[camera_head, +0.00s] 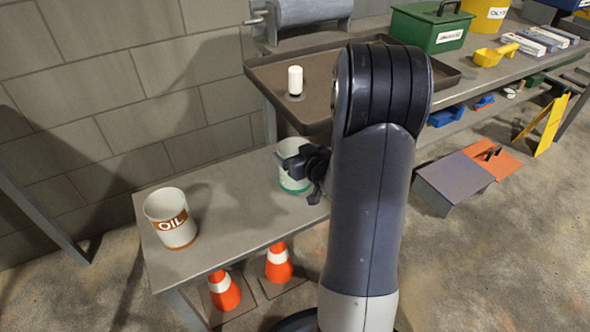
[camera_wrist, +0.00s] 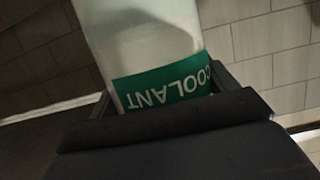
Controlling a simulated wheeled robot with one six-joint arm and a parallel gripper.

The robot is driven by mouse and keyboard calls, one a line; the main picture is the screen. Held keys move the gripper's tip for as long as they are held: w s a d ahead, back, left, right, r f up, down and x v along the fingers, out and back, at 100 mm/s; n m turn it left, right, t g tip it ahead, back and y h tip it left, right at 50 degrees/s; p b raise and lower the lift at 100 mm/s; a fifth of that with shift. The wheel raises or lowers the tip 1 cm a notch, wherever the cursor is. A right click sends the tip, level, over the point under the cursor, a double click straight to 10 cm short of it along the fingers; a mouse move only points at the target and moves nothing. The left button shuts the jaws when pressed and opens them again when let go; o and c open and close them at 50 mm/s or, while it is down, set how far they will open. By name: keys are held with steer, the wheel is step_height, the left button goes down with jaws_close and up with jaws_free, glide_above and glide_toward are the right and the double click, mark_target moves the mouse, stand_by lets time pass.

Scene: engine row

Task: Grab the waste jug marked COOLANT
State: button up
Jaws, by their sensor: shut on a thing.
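The waste jug marked COOLANT (camera_head: 291,180) is a white cylinder with a green band. In the head view it is at the right part of the low grey table, partly hidden by my gripper (camera_head: 312,171) and arm. In the wrist view the jug (camera_wrist: 145,45) fills the upper middle, with its green COOLANT label upside down. My gripper (camera_wrist: 170,115) is shut on the jug, one finger on each side of the label. I cannot tell whether the jug touches the table.
A white jug marked OIL (camera_head: 170,222) stands at the left of the low table (camera_head: 225,207). Two orange cones (camera_head: 278,264) are under it. A brown tray (camera_head: 275,75) with a white bottle (camera_head: 295,80) is above and behind. A green box (camera_head: 430,27) stands farther right.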

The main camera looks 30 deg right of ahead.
steer(key=shift+r, duration=0.2)
steer(key=shift+r+p, duration=0.9)
steer(key=shift+r, duration=0.55)
steer(key=s, duration=0.6)
steer(key=s+p, duration=0.1)
steer(key=s, duration=0.4)
steer(key=s+p, duration=0.1)
steer(key=s, duration=0.5)
steer(key=shift+s+d+r, duration=0.15)
steer(key=shift+s+d, duration=0.15)
steer(key=shift+s, duration=0.05)
